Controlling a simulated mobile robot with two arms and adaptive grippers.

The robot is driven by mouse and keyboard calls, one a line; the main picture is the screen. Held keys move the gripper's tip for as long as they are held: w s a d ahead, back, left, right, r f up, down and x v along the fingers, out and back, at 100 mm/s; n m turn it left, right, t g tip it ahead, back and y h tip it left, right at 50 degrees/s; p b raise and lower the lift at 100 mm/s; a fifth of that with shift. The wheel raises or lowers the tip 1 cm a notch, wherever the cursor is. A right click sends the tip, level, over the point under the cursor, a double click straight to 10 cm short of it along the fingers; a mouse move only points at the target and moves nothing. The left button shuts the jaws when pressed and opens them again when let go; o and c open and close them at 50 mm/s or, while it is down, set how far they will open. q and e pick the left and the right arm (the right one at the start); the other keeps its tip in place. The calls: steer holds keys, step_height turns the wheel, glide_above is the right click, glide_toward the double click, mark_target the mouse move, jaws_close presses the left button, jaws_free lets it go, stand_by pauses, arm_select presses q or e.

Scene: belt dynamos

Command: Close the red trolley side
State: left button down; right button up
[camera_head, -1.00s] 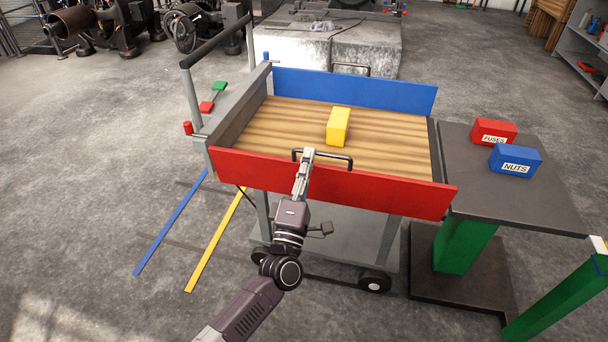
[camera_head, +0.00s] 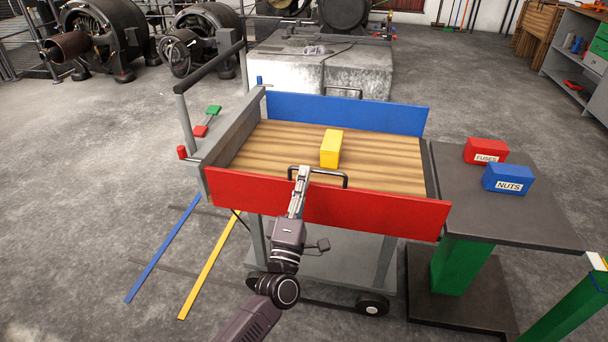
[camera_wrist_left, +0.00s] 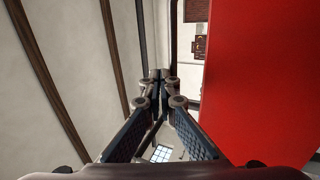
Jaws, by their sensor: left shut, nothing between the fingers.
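The red trolley side (camera_head: 385,212) stands up along the near edge of the trolley's slatted wooden bed (camera_head: 270,150). Whether it is fully upright or leans a little, I cannot tell. A black bar handle (camera_head: 345,181) sits on it. My left gripper (camera_head: 304,171) is at the left part of this handle, in front of the red side, with its fingers shut and empty. In the left wrist view the shut fingers (camera_wrist_left: 160,76) point along the red side (camera_wrist_left: 262,80), which fills the right. Whether they touch the panel or handle is unclear. My right gripper is out of view.
A yellow block (camera_head: 331,148) lies on the bed, and the blue side (camera_head: 345,112) stands at the far edge. A dark table (camera_head: 510,222) with red (camera_head: 485,150) and blue (camera_head: 509,180) boxes adjoins the trolley's right end. Floor at the left front is mostly free.

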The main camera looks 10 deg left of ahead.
arm_select(q)
steer(key=v, duration=1.1)
step_height(320, 180, down, 15)
steer(key=s+m+g+h+p, duration=0.2)
steer(key=m+g+p, duration=0.3)
steer(key=m+p, duration=0.15)
steer(key=s+a+f+m+g+p, duration=0.1)
steer(key=s+f+m+g+p, duration=0.15)
steer(key=s+f, duration=0.4)
steer(key=s+a+f+m+g+p, duration=0.1)
steer(key=s+f+m+g, duration=0.3)
steer(key=f, duration=0.5)
steer(key=s+a+f+m+g+y+p, duration=0.1)
steer(key=s+a+f+m+g+p, duration=0.1)
steer(key=s, duration=0.9)
steer(key=s+a+f+m+g+y+p, duration=0.1)
steer(key=s+a+f+m+g+p, duration=0.1)
steer(key=s+a+f+g, duration=0.2)
steer(key=s+a+f+m+g+p, duration=0.2)
steer(key=s+f, duration=0.5)
steer(key=s, duration=1.3)
steer(key=shift+a+f+m+g+y+p, duration=0.35)
steer(key=shift+a+m+g, duration=0.2)
steer(key=shift+g, duration=0.6)
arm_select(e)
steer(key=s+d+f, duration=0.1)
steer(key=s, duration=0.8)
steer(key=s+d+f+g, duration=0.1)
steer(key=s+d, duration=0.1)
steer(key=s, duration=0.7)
